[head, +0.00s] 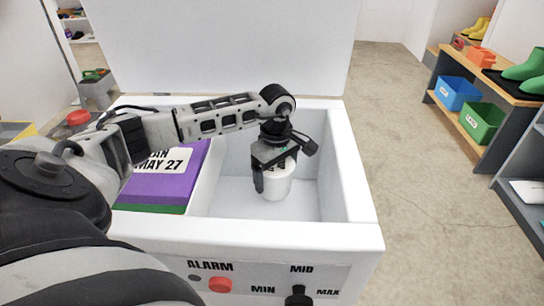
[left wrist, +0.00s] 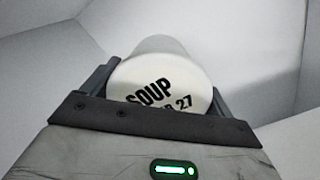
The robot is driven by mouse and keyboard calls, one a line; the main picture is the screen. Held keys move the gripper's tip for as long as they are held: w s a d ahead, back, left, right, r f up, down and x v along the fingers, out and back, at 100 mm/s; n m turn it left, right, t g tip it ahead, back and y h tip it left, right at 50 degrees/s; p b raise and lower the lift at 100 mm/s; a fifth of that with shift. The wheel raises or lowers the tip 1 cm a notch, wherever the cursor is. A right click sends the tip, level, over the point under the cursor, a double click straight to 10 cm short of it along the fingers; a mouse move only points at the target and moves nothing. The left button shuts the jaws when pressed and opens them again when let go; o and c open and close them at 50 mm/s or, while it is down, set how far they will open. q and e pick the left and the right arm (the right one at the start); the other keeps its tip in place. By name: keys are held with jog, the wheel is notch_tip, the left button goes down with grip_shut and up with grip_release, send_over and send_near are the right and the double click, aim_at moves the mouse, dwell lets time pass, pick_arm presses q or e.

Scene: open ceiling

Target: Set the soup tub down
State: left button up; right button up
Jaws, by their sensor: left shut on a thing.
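The soup tub (head: 277,184) is a white round tub inside the right compartment of an open white chest freezer (head: 358,190). Its lid, lettered SOUP and a date ending in 27, faces the left wrist view (left wrist: 160,85). My left gripper (head: 272,168) reaches down into the compartment and is shut on the tub, one finger on each side. The tub is near the compartment floor; I cannot tell whether its base touches it. My right gripper is not in view.
A purple box (head: 165,180) marked MAY 27 lies in the left compartment, beside a divider. The freezer lid stands open behind. The front panel has a red alarm button (head: 220,285) and a black knob (head: 298,297). Free floor shows around the tub in its compartment.

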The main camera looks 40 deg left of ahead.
pick_arm(q)
notch_tip(320, 180, down, 4)
jog(key=shift+f+b, duration=0.1)
jog(key=shift+b, duration=0.35)
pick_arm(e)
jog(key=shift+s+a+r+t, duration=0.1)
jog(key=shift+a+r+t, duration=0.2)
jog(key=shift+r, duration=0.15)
pick_arm(q)
jog(key=shift+f, duration=0.1)
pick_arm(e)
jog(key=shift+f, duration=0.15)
pick_arm(q)
jog(key=o, duration=1.1)
jog(key=shift+r, duration=0.3)
notch_tip(320, 180, up, 10)
jog(key=p, duration=0.2)
jog(key=shift+r+p, duration=0.25)
jog(key=shift+p, duration=0.05)
jog(key=shift+r, duration=0.55)
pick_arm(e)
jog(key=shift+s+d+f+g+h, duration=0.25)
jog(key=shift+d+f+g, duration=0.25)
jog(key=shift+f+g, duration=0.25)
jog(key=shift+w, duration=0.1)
